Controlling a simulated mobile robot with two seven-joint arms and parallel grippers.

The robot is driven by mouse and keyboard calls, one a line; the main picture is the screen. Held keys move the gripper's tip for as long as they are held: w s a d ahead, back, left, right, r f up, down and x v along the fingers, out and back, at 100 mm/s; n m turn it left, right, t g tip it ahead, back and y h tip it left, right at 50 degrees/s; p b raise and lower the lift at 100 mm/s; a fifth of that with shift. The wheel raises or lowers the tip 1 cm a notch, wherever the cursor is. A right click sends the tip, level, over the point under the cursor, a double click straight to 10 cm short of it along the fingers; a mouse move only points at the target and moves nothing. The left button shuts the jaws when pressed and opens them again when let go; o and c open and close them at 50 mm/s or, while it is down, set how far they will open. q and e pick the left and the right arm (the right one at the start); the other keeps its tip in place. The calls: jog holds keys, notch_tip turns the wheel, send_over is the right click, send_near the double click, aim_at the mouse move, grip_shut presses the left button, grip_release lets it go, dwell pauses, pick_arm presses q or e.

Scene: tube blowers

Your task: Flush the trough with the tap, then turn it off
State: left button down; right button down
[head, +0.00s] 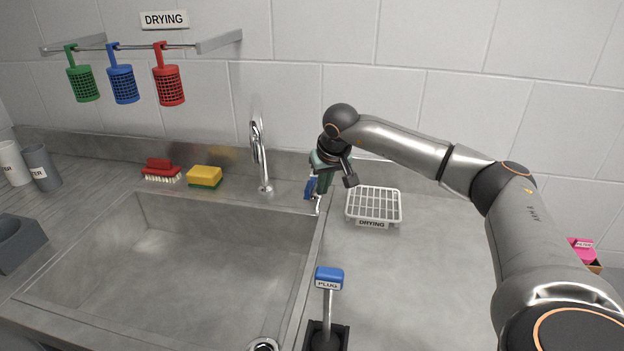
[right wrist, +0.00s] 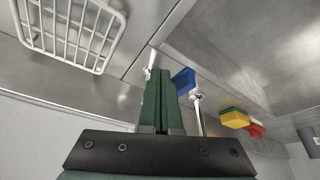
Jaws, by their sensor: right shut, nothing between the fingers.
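The trough (head: 175,255) is a wide steel sink, and its visible floor looks bare. The chrome tap spout (head: 262,165) stands at its back edge, and I see no water stream from it. A blue tap lever (head: 309,189) is by the trough's back right corner. It also shows in the right wrist view (right wrist: 183,80). My right gripper (head: 322,180) has green fingers, shut and empty, pointing down right beside the blue lever. I cannot tell whether they touch. The fingers partly hide the tap's post. My left gripper is not in view.
A white drying rack (head: 374,206) lies right of my gripper. A red brush (head: 161,170) and a yellow sponge (head: 204,176) sit behind the trough. The right counter is mostly clear.

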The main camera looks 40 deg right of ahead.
jog(key=shift+w+a, duration=0.15)
jog(key=shift+w+a+p, duration=0.35)
jog(key=shift+w+a, duration=0.25)
jog(key=shift+w, duration=0.2)
jog(key=shift+w+a+p, duration=0.35)
jog(key=shift+w+a, duration=0.25)
jog(key=shift+w, duration=0.15)
jog(key=shift+r, duration=0.1)
jog(key=r+p, duration=0.4)
jog(key=shift+s+d+r, duration=0.25)
jog(key=shift+s, duration=0.1)
jog(key=shift+f, duration=0.1)
jog(key=w+a+p, duration=0.1)
jog(key=w+a, duration=0.1)
jog(key=w, duration=0.4)
jog(key=shift+w+a, duration=0.2)
